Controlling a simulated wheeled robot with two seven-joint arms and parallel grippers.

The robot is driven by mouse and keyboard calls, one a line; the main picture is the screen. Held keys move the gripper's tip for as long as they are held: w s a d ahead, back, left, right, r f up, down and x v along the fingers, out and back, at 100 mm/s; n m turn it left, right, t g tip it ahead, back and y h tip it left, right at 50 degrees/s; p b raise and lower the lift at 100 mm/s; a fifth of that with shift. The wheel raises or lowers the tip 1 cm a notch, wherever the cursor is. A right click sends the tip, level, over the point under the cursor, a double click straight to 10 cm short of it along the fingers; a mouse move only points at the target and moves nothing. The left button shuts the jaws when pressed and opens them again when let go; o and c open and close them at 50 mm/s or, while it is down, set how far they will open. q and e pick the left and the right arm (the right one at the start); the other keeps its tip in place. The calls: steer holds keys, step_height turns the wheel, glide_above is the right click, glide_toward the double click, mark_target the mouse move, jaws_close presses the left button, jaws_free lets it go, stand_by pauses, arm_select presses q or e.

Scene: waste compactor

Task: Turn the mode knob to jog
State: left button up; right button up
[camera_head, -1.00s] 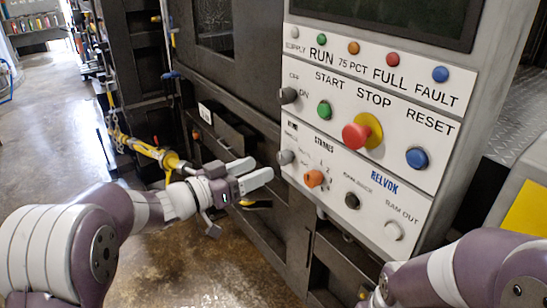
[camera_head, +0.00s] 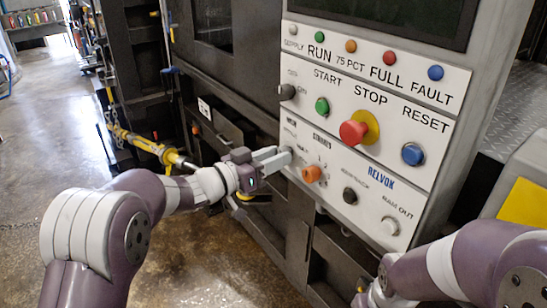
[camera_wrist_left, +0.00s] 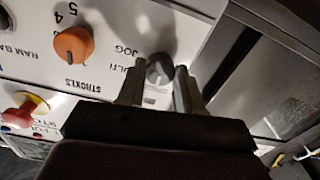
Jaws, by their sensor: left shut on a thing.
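The mode knob (camera_wrist_left: 160,68) is a small grey knob at the left edge of the lower white panel. In the left wrist view it stands between my two fingers, beside the printed words MULTI and JOG. Which word its pointer faces is not clear. My left gripper (camera_head: 284,156) is shut on the knob and hides most of it in the head view. The left gripper (camera_wrist_left: 158,92) also shows in the wrist view, with a finger on each side of the knob. My right arm comes in at the lower right, with its fingers out of view.
The orange strokes knob (camera_head: 311,174) sits right of the mode knob; it also shows in the wrist view (camera_wrist_left: 74,44). A dark knob (camera_head: 350,196) and a white button (camera_head: 390,225) lie further right. The red stop button (camera_head: 353,132) sticks out above.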

arm_select(q)
steer(key=shift+f+m+b, duration=0.15)
steer(key=shift+m+b, duration=7.35)
steer(key=shift+m, duration=1.5)
steer(key=o, duration=1)
steer(key=shift+o, duration=0.2)
